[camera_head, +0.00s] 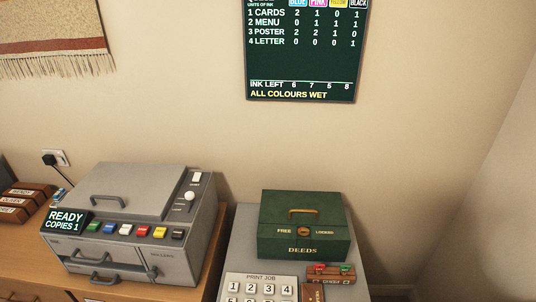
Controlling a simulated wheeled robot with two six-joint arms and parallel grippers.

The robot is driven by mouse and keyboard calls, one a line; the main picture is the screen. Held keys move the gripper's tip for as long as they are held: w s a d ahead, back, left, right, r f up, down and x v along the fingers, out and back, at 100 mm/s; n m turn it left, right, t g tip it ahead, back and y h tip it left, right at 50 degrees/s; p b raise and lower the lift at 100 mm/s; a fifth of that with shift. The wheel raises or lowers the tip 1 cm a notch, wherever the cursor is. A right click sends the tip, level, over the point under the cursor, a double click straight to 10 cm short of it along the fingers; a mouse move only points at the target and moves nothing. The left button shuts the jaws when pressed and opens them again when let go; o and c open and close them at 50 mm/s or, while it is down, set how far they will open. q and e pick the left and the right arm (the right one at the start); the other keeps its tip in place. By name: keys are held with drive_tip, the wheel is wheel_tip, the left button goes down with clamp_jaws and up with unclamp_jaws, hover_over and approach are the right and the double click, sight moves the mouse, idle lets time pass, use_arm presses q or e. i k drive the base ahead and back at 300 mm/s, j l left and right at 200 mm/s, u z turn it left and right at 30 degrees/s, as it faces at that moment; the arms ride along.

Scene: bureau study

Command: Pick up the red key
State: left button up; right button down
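A small wooden block (331,279) sits in front of the green DEEDS box at the lower right. A small red piece (319,268) lies on the left of its top and a small green piece (344,268) on the right. The red piece may be the red key, but it is too small to tell its shape. The green DEEDS box (303,231) is closed, with a brass handle on its lid and a round dial between the words FREE and LOCKED. Neither of my grippers is in view.
A PRINT JOB keypad (260,288) sits left of the wooden block. A dark ink board (302,55) hangs on the wall.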

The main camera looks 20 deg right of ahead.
sight(318, 267)
drive_tip(key=j+z, duration=0.1)
drive_tip(key=z, duration=0.35)
drive_tip(key=i+j+z, duration=0.1)
drive_tip(key=z, duration=0.35)
drive_tip(key=j+z, duration=0.1)
drive_tip(key=z, duration=0.4)
